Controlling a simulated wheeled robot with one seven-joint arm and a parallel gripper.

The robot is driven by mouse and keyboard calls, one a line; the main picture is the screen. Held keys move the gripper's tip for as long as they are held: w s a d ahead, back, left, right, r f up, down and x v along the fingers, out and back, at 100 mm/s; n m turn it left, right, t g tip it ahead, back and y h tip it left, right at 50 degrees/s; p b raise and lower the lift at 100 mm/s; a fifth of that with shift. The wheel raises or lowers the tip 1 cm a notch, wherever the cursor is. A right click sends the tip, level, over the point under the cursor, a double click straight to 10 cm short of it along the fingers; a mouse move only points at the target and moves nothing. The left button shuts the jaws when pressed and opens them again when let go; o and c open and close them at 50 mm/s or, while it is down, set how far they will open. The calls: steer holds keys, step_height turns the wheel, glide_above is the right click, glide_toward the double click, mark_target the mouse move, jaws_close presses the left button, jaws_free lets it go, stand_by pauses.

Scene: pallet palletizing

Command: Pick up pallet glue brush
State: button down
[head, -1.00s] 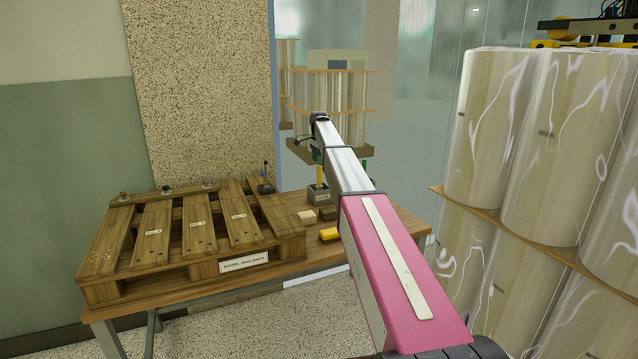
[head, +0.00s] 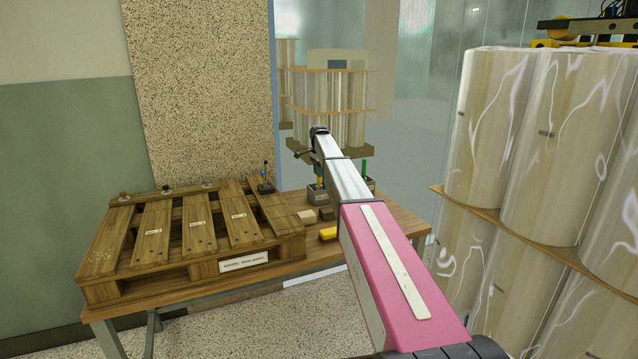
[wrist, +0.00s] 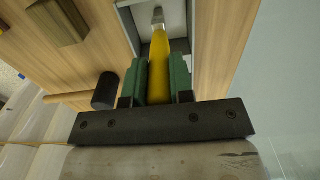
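The pallet glue brush has a yellow handle (wrist: 160,68) and a metal ferrule (wrist: 158,17) in the wrist view. It stands in a grey open container (wrist: 125,14). My gripper (wrist: 160,80) has green fingers on either side of the handle. A narrow gap shows on the left side; contact on the right is unclear. In the head view, a sliver of the yellow handle (head: 319,182) shows beside my arm above the container (head: 317,195). My arm hides most of the brush and the fingers there.
A wooden pallet (head: 190,240) covers the left of the workbench (head: 200,291). Small blocks (head: 306,216) and a yellow item (head: 328,233) lie near my arm. A dark-headed mallet (wrist: 105,91) lies beside the container. Wrapped cylinders (head: 535,150) stand at right.

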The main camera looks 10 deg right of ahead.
stand_by(0.3)
step_height(320, 180, up, 4)
steer(key=shift+f, duration=0.2)
steer(key=s+a+r, duration=0.6)
steer(key=a+r, duration=0.1)
steer(key=a, duration=0.3)
steer(key=shift+r, duration=0.2)
stand_by(0.5)
